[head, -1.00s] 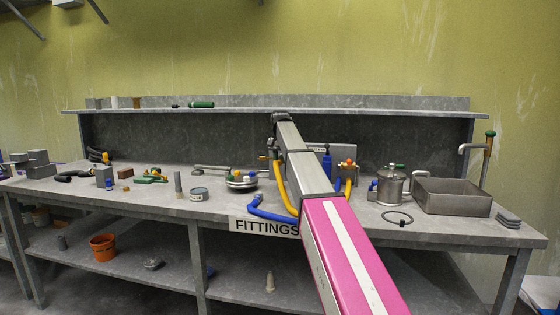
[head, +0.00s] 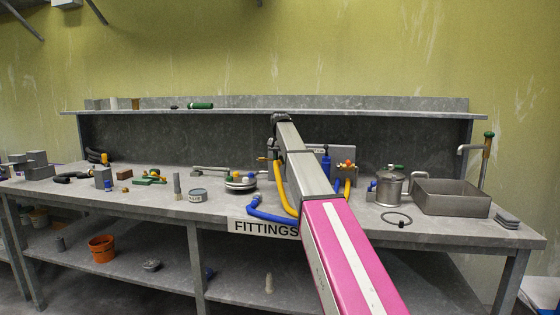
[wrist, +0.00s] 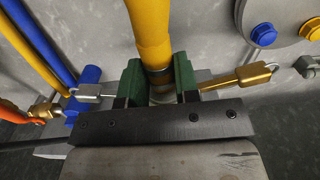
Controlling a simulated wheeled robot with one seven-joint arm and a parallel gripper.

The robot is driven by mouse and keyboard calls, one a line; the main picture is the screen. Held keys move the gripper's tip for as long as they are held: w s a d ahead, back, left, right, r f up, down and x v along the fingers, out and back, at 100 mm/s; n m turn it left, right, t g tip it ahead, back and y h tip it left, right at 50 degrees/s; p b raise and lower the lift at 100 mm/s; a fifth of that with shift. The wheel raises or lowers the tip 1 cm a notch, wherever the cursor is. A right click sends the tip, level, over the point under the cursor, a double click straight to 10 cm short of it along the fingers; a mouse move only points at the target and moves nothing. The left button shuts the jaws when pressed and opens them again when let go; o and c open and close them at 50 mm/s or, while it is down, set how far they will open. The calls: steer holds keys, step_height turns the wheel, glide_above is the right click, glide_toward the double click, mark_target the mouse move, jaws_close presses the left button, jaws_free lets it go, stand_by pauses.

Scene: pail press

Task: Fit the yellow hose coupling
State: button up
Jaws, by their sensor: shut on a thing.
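In the wrist view, my gripper (wrist: 158,82) has green fingers shut on the end of the yellow hose (wrist: 151,35), around a dark band where a pale coupling end shows below. A silver lever (wrist: 97,90) sticks out to the left of the fingers and a brass lever (wrist: 240,78) to the right; what they join to is hidden behind the fingers. In the head view, the yellow hose (head: 281,185) curves down beside my arm, which hides the gripper. Whether the coupling touches a mating part cannot be told.
In the wrist view, a blue cylinder (wrist: 84,98) and a brass fitting (wrist: 44,108) are close on the left. In the head view, a blue hose (head: 265,213) crosses the bench front. A steel pot (head: 391,188) and grey tray (head: 450,197) stand to the right.

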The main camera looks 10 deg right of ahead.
steer(key=o, duration=1)
step_height(320, 180, up, 10)
steer(key=shift+w+f, duration=0.1)
steer(key=shift+f, duration=0.1)
steer(key=shift+r, duration=0.65)
